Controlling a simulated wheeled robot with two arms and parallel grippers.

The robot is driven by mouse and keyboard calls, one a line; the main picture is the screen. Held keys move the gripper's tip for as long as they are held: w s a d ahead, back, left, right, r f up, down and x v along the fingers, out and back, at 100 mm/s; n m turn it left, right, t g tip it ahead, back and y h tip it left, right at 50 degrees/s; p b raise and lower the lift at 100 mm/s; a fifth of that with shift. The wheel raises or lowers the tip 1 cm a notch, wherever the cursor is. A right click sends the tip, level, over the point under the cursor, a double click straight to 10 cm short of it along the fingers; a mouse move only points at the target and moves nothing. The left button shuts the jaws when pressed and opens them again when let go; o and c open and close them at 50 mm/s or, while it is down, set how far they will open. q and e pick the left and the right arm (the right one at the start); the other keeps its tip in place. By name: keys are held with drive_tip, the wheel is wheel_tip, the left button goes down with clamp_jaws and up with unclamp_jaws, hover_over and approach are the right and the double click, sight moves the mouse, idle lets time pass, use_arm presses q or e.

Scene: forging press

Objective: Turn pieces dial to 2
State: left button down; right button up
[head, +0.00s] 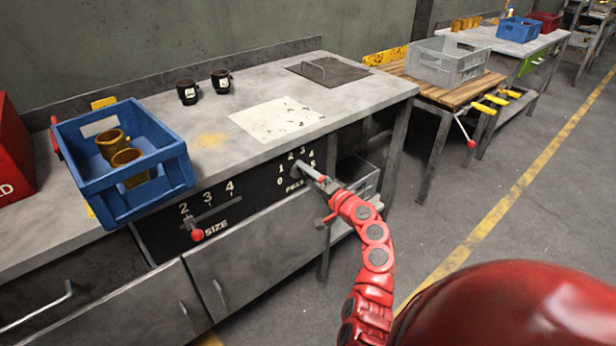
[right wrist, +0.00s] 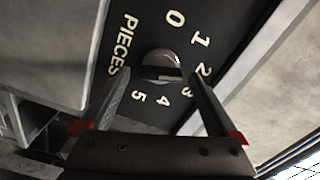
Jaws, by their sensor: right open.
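The pieces dial is a round grey knob (right wrist: 160,58) with a dark raised bar, on a black panel with white numbers 0 to 5 around it. In the right wrist view the bar lies about level, and a pale mark shows on its right half, on the side of the 2. I cannot tell the exact setting. My right gripper (right wrist: 158,80) is open, with one finger on each side of the knob; gaps show between fingers and knob. In the head view my right gripper (head: 314,174) is at the panel and partly hides the dial. My left gripper is not in view.
A size slider with a red knob (head: 197,235) is left on the same panel. A blue crate (head: 150,190) with brown cups stands on the grey bench (head: 245,87). Two black cups (head: 187,93) stand behind. A grey crate (head: 445,62) is on a wooden table. Floor at right is clear.

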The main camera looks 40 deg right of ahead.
drive_tip(key=s+d, duration=0.1)
drive_tip(key=s, duration=1.6)
drive_tip(key=shift+d, duration=0.15)
drive_tip(key=shift+s, duration=0.1)
